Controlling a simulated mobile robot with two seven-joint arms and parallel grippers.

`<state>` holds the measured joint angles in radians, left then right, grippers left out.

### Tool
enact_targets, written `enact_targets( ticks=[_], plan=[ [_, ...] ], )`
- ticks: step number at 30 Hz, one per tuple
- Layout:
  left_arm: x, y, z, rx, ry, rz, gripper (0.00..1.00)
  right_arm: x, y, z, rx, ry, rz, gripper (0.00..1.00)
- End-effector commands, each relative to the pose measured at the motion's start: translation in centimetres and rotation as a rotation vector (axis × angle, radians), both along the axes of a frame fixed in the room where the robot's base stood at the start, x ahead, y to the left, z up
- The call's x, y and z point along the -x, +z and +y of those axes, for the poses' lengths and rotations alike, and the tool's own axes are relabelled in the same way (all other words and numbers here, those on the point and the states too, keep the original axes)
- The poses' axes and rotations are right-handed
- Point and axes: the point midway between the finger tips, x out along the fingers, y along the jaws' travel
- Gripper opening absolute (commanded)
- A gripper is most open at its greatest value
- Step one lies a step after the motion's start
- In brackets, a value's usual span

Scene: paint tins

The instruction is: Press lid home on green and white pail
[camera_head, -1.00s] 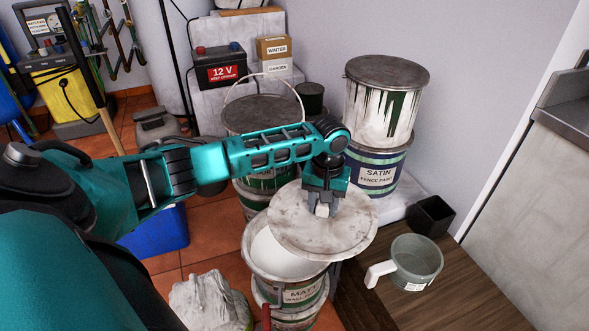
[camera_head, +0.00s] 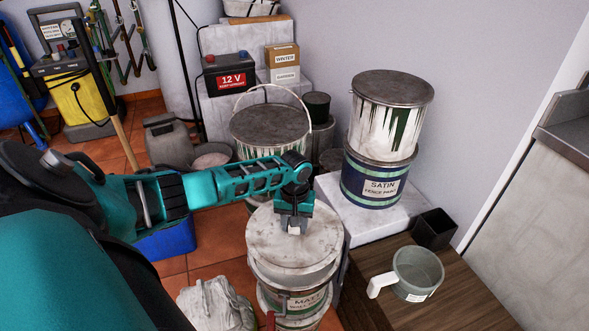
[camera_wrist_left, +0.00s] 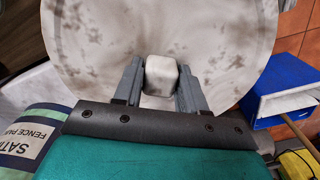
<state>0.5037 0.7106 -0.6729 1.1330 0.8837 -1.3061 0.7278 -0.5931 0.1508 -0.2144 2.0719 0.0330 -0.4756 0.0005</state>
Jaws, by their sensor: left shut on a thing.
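The pale, stained round lid (camera_head: 266,240) lies over the mouth of the green and white pail (camera_head: 322,282) with the MATT label, at the lower middle of the head view. It covers the opening; I cannot tell whether its rim is fully seated. My left gripper (camera_head: 293,227) is above the lid and shut on its small square knob. In the left wrist view the two fingers (camera_wrist_left: 160,80) stand either side of the pale knob, with the lid (camera_wrist_left: 90,50) behind. The pail is hidden there. My right gripper is not in view.
A SATIN tin (camera_head: 374,186) with a dripped white and green tin (camera_head: 391,115) on top stands on a pale block (camera_head: 350,225). A grey mug (camera_head: 417,268) and black box (camera_head: 433,229) are on the wooden top at right. A lidded bucket (camera_head: 271,124) stands behind.

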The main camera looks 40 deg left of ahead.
Motion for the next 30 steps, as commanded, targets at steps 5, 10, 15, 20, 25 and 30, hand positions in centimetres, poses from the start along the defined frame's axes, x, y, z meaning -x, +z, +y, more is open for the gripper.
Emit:
enact_targets(
  ticks=[5,10,15,20,25,30],
  plan=[
    [0.0,-2.4,0.0,0.001,0.000,0.002,0.19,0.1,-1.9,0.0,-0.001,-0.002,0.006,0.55],
    [0.0,-4.0,-0.1,0.002,0.001,0.001,0.19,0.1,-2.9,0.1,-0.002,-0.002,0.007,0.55],
    [0.0,-5.0,0.0,0.001,-0.001,0.001,0.19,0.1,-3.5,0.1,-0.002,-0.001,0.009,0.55],
    [0.0,-5.4,0.0,0.001,-0.001,0.001,0.19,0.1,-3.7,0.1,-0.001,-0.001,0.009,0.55],
    [0.0,-5.4,0.0,0.001,-0.001,0.001,0.19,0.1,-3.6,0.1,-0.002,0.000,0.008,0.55],
    [0.0,-5.4,0.0,0.001,-0.001,0.001,0.19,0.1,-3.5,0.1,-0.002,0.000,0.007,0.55]
  ],
)
